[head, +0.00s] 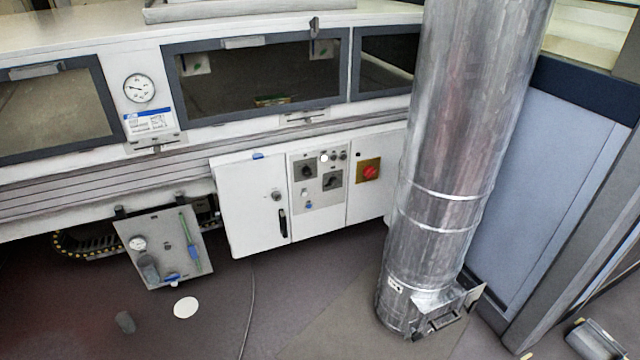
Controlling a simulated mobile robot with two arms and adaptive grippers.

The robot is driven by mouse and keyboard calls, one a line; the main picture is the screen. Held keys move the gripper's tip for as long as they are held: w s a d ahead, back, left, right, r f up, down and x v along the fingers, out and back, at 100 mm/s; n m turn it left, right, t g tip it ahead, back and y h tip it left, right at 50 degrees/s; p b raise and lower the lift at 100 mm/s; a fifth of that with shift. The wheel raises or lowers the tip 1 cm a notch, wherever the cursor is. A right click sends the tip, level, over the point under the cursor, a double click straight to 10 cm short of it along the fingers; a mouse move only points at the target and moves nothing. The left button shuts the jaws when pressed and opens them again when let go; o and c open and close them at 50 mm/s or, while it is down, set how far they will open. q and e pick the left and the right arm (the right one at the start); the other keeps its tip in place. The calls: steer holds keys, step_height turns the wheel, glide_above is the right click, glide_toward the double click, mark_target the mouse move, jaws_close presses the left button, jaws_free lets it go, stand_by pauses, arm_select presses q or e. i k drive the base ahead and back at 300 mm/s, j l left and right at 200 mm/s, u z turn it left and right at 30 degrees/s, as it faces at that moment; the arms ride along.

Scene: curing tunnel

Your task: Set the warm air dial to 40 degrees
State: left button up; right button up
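A control panel (319,199) sits on the front of a white cabinet under the tunnel. It carries an upper-left black knob (308,171) and a lower-right black knob (333,180), each on a dark square plate. Their markings are too small to read, so I cannot tell which is the warm air dial or where it points. A red rotary switch (370,172) on a yellow plate is to their right. A round white gauge (138,88) with a needle is on the tunnel's upper front. Neither of my grippers is in view.
A large silver duct (445,190) stands right of the cabinet, close to the red switch. A small panel with a gauge (165,248) hangs low on the left. A white disc (186,307) lies on the floor. Floor before the cabinet is mostly clear, with a thin cable (251,310).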

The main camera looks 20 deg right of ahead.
mark_target(333, 181)
steer(key=i+z, duration=0.35)
steer(key=i, duration=0.7)
